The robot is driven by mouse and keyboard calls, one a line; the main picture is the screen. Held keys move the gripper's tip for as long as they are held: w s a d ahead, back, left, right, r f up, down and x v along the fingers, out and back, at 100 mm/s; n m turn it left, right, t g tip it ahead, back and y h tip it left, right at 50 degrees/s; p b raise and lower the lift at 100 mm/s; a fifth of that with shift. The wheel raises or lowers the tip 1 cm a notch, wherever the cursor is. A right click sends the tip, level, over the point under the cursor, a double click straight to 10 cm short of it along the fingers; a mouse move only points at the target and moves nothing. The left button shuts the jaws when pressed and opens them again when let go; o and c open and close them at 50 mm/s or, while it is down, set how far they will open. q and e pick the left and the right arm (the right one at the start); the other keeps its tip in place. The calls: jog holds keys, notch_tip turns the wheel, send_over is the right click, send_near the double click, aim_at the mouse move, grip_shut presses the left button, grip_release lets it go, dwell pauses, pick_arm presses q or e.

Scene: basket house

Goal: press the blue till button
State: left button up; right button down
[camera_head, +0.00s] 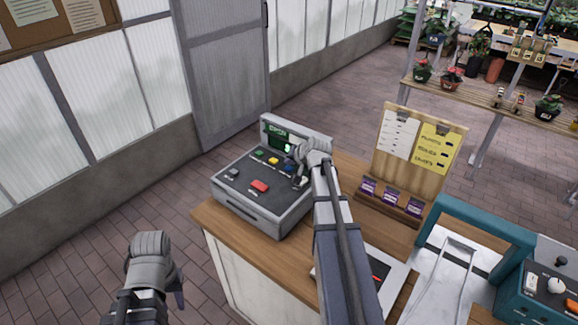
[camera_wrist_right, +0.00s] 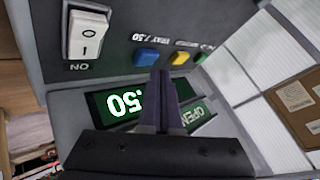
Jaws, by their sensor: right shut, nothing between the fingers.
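The grey till (camera_head: 250,190) stands on the wooden counter. Its blue button (camera_head: 286,168) sits in a row with a yellow button (camera_head: 273,160) and a green one (camera_head: 259,153). My right gripper (camera_head: 299,182) is shut and empty over the till's right side, close to the blue button. In the right wrist view the shut fingertips (camera_wrist_right: 163,73) lie just beside the blue button (camera_wrist_right: 147,57), overlapping its edge in the picture; I cannot tell if they touch. My left gripper (camera_head: 178,298) hangs low left, away from the counter; its opening is unclear.
A white rocker switch (camera_wrist_right: 87,33) is near the blue button. The till also has a red button (camera_head: 260,186) and a lit display (camera_wrist_right: 125,103). A wooden price board (camera_head: 385,165) stands behind right on the counter (camera_head: 215,222); a teal-framed machine (camera_head: 480,220) is at right.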

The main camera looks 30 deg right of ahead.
aim_at(290, 170)
dwell(0.3)
notch_tip(290, 170, up, 5)
jog(key=p, duration=0.5)
jog(key=shift+r, duration=0.1)
dwell(0.6)
jog(key=a+f+n, duration=0.1)
jog(key=a, duration=0.3)
jog(key=s+a+f+n+g+y+b, duration=0.1)
jog(key=a, duration=0.2)
jog(key=s+a+f+n, duration=0.1)
jog(key=a, duration=0.3)
jog(key=shift+s+a+f+g+y, duration=0.15)
jog(key=shift+a+f+g+y, duration=0.15)
jog(key=shift+f+g, duration=0.1)
jog(key=s+a+f+n+g+b, duration=0.1)
jog(key=s+a+f+n+g, duration=0.2)
jog(key=s+a, duration=0.45)
jog(key=s+a+f+n+g+b, duration=0.1)
jog(key=s+a+f+n+g, duration=0.3)
jog(key=a, duration=0.7)
jog(key=s+a+n+h+b, duration=0.1)
jog(key=s+a, duration=0.5)
jog(key=s, duration=0.6)
jog(key=shift+s+a+f+n+g+h, duration=0.15)
jog(key=shift+s+a+n+g+h, duration=0.2)
jog(key=shift+n+h, duration=0.6)
